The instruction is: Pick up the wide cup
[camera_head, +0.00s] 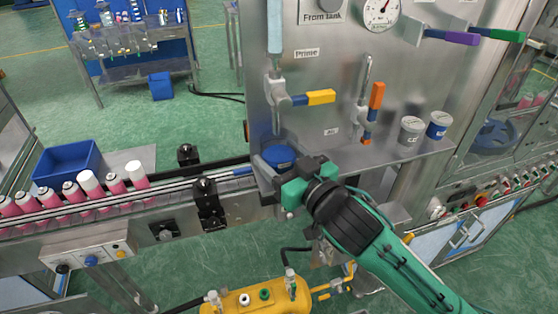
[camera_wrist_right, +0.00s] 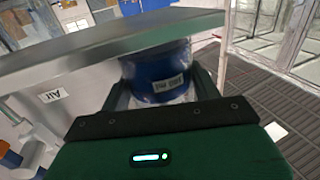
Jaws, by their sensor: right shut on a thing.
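The wide blue cup (camera_head: 278,156) is under the metal nozzle at the left end of the steel panel, with a pale label on its side. My right gripper (camera_head: 288,180) reaches it from the front right and is shut on it. In the right wrist view the blue cup (camera_wrist_right: 156,75) sits between the two green fingers (camera_wrist_right: 160,88), and its label appears upside down. I cannot tell whether the cup's base touches the surface below it. My left gripper is not in view.
Yellow (camera_head: 320,97) and orange (camera_head: 376,95) valve handles stick out above the shelf. Pink cans (camera_head: 95,187) line the conveyor at left, by a blue bin (camera_head: 67,160).

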